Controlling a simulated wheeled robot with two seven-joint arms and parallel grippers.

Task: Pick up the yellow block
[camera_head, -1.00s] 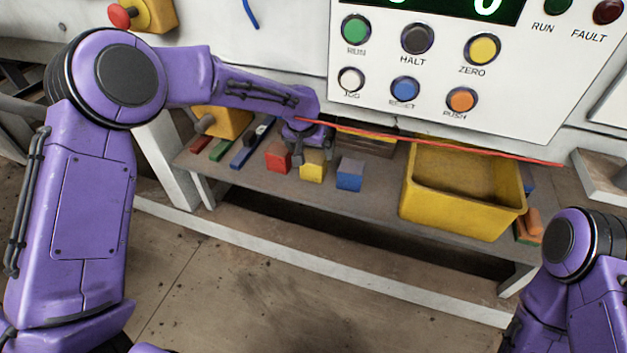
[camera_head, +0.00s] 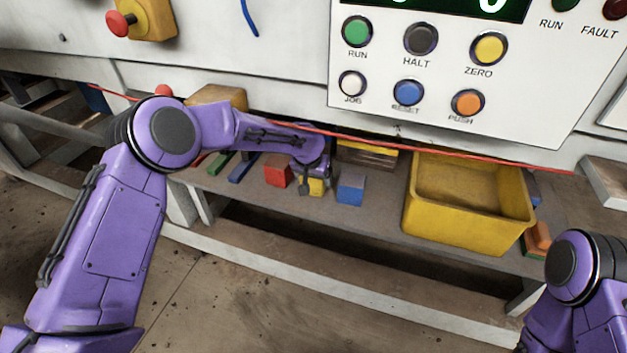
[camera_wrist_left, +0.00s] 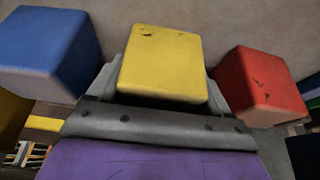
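The yellow block (camera_head: 316,187) sits on the grey shelf (camera_head: 380,212), between the red block (camera_head: 278,171) and the blue block (camera_head: 350,189). My left gripper (camera_head: 315,184) is down over it and hides much of it in the head view. In the left wrist view the yellow block (camera_wrist_left: 162,62) lies between the two spread grey fingers, one on each side; I see no clear grip on it. The blue block (camera_wrist_left: 45,52) is at the left there and the red block (camera_wrist_left: 260,85) at the right. My right gripper is out of view.
A yellow bin (camera_head: 468,215) stands on the shelf to the right. A red cable (camera_head: 430,146) runs just above the shelf, below the button panel (camera_head: 450,70). Green and blue bars (camera_head: 240,167) lie left of the blocks.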

